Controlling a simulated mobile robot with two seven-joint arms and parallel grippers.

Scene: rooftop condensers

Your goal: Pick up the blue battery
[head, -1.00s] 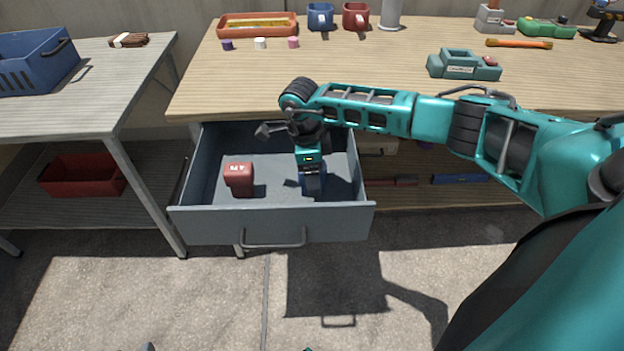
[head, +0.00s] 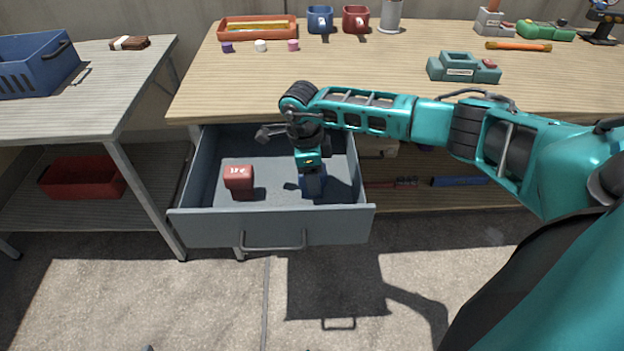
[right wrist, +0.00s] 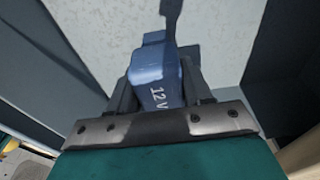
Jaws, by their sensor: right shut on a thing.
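The blue battery (head: 313,183) is in the open grey drawer (head: 240,228), on its right side. In the right wrist view the blue battery (right wrist: 156,80), marked "12 V", sits between the two fingers. My right gripper (head: 312,170) reaches down into the drawer and is shut on the battery; it also fills the lower part of the right wrist view (right wrist: 155,95). Whether the battery touches the drawer floor is hard to tell. My left gripper is not in view.
A red battery (head: 239,179) stands in the drawer, left of the blue one. The drawer's walls surround my gripper. Above is a wooden workbench with a green charger (head: 463,67), an orange tray (head: 257,27) and mugs. A metal table with a blue crate (head: 38,62) stands at left.

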